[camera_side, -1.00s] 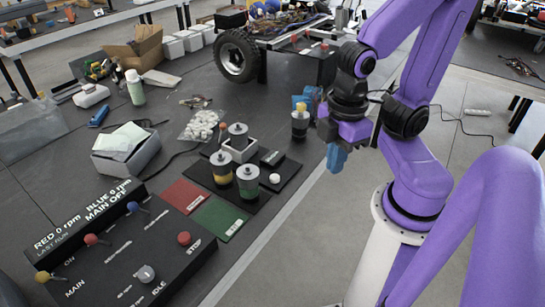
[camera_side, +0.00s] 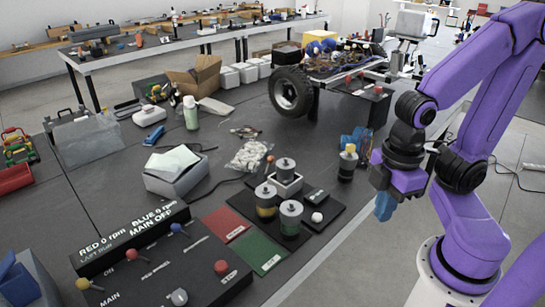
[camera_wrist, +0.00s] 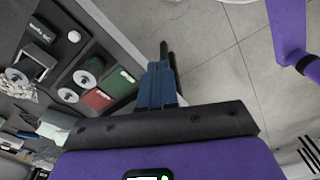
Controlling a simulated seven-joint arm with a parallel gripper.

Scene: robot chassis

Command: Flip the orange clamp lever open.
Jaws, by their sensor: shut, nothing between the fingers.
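A small orange-brown piece (camera_side: 269,160) stands beside the white nest (camera_side: 286,185) that holds a grey-topped canister (camera_side: 285,169). It looks like the clamp lever, but it is too small to tell its position. I cannot make it out in the wrist view. My gripper (camera_side: 384,207) has blue fingers, shut and empty, pointing down to the right of the black canister board (camera_side: 322,220), well apart from the orange piece. In the wrist view the blue fingers (camera_wrist: 158,84) are together over the table edge and floor.
A yellow-topped canister (camera_side: 348,162) stands left of my gripper. A wheeled chassis (camera_side: 335,75) stands behind, a switch panel (camera_side: 160,262) at front left. Red (camera_side: 226,223) and green (camera_side: 258,252) mats lie between.

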